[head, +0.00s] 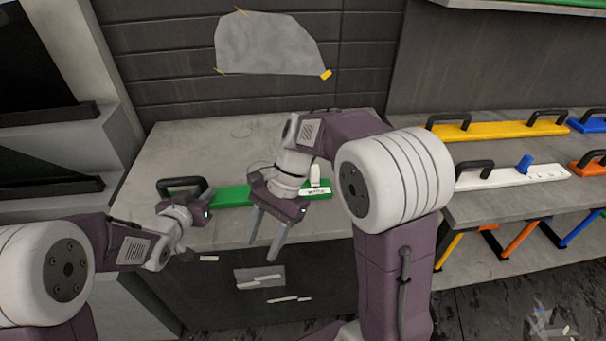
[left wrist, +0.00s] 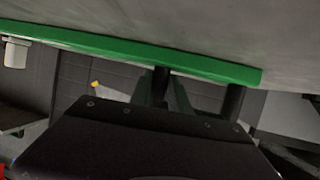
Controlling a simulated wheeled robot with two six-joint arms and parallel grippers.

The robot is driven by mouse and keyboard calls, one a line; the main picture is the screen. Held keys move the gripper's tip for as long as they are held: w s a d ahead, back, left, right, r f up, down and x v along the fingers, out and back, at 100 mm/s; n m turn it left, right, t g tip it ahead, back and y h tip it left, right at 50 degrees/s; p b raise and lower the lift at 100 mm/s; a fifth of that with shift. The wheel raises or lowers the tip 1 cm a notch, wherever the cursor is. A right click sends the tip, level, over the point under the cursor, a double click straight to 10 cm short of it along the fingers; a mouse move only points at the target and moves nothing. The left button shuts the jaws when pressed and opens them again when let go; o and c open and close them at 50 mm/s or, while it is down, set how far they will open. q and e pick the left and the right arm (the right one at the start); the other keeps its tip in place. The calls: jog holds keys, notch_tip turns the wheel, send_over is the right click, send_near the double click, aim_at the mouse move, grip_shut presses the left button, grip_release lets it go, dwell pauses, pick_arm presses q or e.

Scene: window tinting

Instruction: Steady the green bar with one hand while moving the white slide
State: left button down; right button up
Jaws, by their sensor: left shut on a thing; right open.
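The green bar (head: 233,195) lies on the grey bench, with a black handle (head: 182,181) at its left end. The white slide (head: 315,190) sits on the bar toward its right part, beside my right arm. My left gripper (head: 198,208) is at the bar's left end, shut on the black handle; its fingertips are hard to make out. The left wrist view shows the handle's post (left wrist: 161,82) at the fingers, under the green bar (left wrist: 130,48), and a white piece (left wrist: 16,53) at far left. My right gripper (head: 266,236) is open and empty, fingers pointing down in front of the bar.
My right arm covers the bar's right end. A second bench at right holds a yellow bar (head: 490,131) and a white bar (head: 512,175) with a blue slide (head: 524,164). A grey sheet (head: 268,50) is taped to the wall. The bench top behind the green bar is mostly clear.

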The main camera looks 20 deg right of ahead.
jog(key=w+d+r+m+y, duration=0.1)
jog(key=w+r+m+y, duration=0.2)
jog(key=w+r, duration=0.35)
notch_tip(320, 180, up, 3)
jog(key=m+t+y, duration=0.4)
send_over(305, 184)
jog(key=s, duration=0.1)
jog(key=d+f+m, duration=0.1)
jog(key=d+f, duration=0.1)
jog(key=d, duration=0.1)
jog(key=s+d+f+m+t, duration=0.1)
jog(key=d+f, duration=0.1)
jog(key=d, duration=0.1)
jog(key=d+f+t, duration=0.1)
jog(key=d, duration=0.2)
jog(key=shift+s+d+f+m, duration=0.25)
jog(key=shift+s+f+m, duration=0.15)
jog(key=x, duration=1)
jog(key=shift+w+a, duration=0.2)
jog(key=shift+a, duration=0.2)
grip_shut()
